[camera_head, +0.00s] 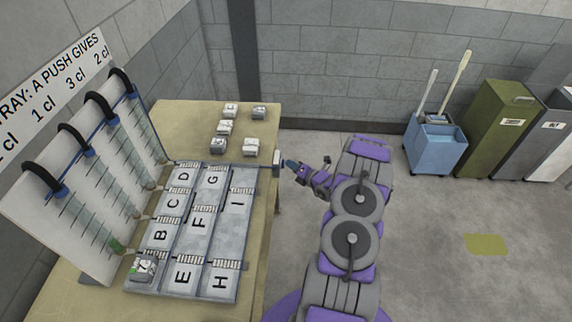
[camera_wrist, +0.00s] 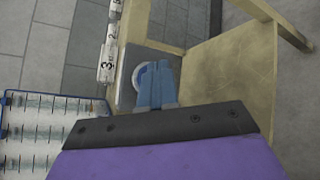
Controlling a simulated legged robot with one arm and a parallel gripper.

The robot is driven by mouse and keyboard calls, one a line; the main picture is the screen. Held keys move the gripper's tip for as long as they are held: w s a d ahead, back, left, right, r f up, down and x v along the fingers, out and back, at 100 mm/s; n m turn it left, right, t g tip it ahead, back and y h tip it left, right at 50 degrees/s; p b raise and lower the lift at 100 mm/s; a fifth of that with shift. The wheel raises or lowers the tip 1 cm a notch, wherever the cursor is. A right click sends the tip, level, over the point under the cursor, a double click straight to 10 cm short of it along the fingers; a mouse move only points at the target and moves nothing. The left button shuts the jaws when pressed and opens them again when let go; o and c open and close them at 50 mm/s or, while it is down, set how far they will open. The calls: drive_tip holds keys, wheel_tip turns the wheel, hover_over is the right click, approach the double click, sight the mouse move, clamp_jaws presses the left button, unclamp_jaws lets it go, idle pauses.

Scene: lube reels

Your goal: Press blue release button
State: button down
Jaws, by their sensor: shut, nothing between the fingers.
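My gripper (camera_head: 290,163) is at the right edge of the table, its blue fingers closed and pointing left at a small grey box (camera_head: 276,164). In the wrist view the closed fingers (camera_wrist: 158,70) reach toward a round button (camera_wrist: 139,76) with a pale rim and blue face. It sits on a grey plate (camera_wrist: 127,92). The fingers cover much of the button. I cannot tell whether they touch it. In the head view the button's face does not show.
A lettered grey tray (camera_head: 190,245) lies on the table (camera_head: 182,117), with a marked block (camera_head: 142,268) at its front left. Several blocks (camera_head: 225,128) stand at the back. A dispenser board (camera_head: 95,190) rises at left. A blue mop bucket (camera_head: 435,148) and bins (camera_head: 495,120) stand far right.

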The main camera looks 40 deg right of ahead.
drive_tip(key=shift+s+d, duration=0.6)
drive_tip(key=shift+s, duration=0.05)
drive_tip(key=s+d+p, duration=0.1)
drive_tip(key=s+d, duration=0.2)
drive_tip(key=shift+s+d, duration=0.25)
drive_tip(key=shift+s, duration=0.05)
idle(0.3)
drive_tip(key=shift+d, duration=0.2)
idle(3.7)
drive_tip(key=shift+s+d+f+b, duration=0.1)
drive_tip(key=shift+s+d+b, duration=1.15)
drive_tip(key=shift+b, duration=1.55)
